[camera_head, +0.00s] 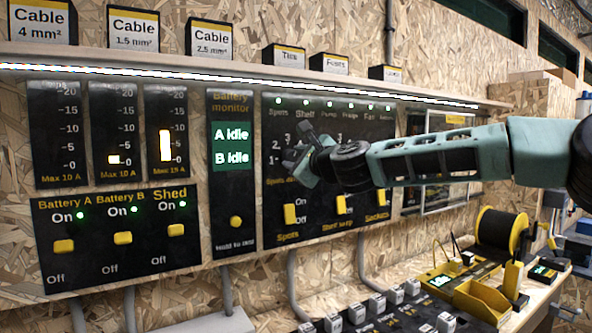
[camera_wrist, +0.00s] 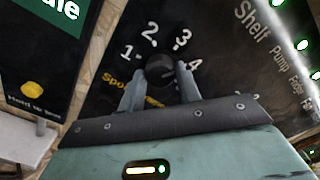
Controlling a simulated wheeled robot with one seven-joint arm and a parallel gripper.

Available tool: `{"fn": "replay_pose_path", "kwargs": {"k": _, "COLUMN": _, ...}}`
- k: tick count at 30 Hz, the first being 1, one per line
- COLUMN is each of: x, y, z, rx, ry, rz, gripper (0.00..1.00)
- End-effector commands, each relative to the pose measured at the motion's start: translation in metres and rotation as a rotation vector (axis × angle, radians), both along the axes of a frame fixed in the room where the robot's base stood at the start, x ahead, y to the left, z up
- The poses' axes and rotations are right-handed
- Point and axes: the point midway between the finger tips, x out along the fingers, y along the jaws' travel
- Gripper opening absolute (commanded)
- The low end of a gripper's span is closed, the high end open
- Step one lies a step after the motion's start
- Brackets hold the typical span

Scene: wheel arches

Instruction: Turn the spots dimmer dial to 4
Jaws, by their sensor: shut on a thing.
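The spots dimmer dial (camera_wrist: 159,67) is a round black knob on a black panel, with the numbers 1, 2, 3 and 4 printed around it in the wrist view. My gripper (camera_wrist: 160,84) has one finger on each side of the knob and is shut on it. I cannot clearly make out where the dial points. In the head view my gripper (camera_head: 303,152) reaches in from the right and hides the dial. Only the numbers 1, 2 and 3 show beside it there.
Below the dial are yellow rocker switches, including the spots switch (camera_head: 290,214). The battery monitor (camera_head: 232,158) is to the left. A shelf (camera_head: 250,72) with labelled boxes runs above. A bench with a cable spool (camera_head: 500,232) and a yellow bin (camera_head: 483,298) is at lower right.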

Motion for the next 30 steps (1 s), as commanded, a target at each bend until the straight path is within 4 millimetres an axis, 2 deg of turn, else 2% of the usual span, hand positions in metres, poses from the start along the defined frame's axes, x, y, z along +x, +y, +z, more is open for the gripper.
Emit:
{"fn": "replay_pose_path", "kwargs": {"k": 1, "x": 0.0005, "y": -0.0005, "z": -0.0054, "rx": 0.033, "ry": 0.024, "rz": 0.0, "gripper": 0.11}}
{"fn": "replay_pose_path", "kwargs": {"k": 12, "x": 0.0006, "y": -0.0004, "z": -0.0035, "rx": 0.217, "ry": 0.149, "rz": -0.001, "gripper": 0.11}}
{"fn": "replay_pose_path", "kwargs": {"k": 30, "x": 0.0007, "y": -0.0005, "z": -0.0021, "rx": 0.274, "ry": 0.189, "rz": -0.001, "gripper": 0.11}}
